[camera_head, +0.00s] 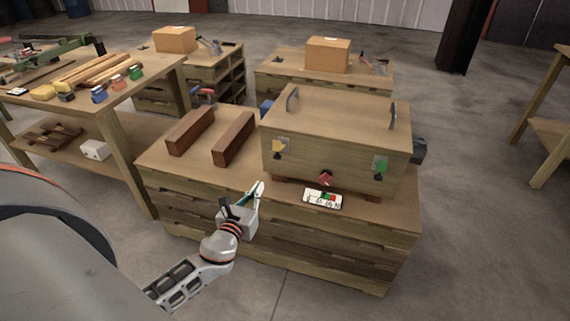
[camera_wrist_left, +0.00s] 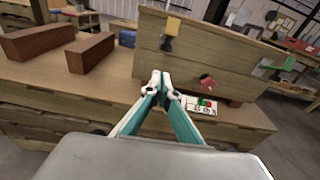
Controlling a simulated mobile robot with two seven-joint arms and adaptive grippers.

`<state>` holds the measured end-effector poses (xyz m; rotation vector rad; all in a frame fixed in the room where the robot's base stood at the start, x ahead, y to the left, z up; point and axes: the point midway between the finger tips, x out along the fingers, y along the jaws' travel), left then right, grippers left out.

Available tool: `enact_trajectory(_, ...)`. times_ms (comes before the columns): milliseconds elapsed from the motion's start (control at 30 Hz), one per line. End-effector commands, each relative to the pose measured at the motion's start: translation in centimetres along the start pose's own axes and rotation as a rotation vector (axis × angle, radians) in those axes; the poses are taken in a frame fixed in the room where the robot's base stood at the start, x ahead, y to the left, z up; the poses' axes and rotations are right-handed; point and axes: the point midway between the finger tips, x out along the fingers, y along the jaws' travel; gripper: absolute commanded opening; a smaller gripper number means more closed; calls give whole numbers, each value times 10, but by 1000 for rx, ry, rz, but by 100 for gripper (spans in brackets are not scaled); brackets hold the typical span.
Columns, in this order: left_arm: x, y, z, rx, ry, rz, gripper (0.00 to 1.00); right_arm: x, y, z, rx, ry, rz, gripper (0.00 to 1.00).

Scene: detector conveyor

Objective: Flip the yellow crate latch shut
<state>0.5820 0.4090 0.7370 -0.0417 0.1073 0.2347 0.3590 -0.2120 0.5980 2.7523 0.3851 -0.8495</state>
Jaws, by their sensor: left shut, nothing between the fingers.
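A wooden crate (camera_head: 325,160) stands on the wooden workbench (camera_head: 350,218). Its front carries a yellow latch (camera_head: 279,147) at the left, a red latch (camera_head: 326,178) low in the middle and a green latch (camera_head: 380,165) at the right. The yellow latch also shows in the left wrist view (camera_wrist_left: 170,32), up and slightly right of the fingertips. My left gripper (camera_head: 260,186) is shut and empty, in front of the crate and below the yellow latch, apart from it. Its fingertips (camera_wrist_left: 160,78) meet in the wrist view. My right gripper is not in view.
Two dark brown wooden blocks, one farther left (camera_head: 190,130) and one nearer the crate (camera_head: 234,138), lie left of the crate. A small white panel with coloured marks (camera_head: 322,198) lies before it. A table with coloured items (camera_head: 75,85) stands at the left.

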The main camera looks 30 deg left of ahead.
Motion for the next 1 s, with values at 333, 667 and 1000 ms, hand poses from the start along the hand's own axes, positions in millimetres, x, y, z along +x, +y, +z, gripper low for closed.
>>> enact_trajectory(333,2,2,3,33,-8,3,0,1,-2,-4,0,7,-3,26)
enact_trajectory(667,31,2,4,30,-10,4,0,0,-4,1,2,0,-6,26)
enact_trajectory(1000,96,2,2,30,-8,4,0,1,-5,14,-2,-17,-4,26)
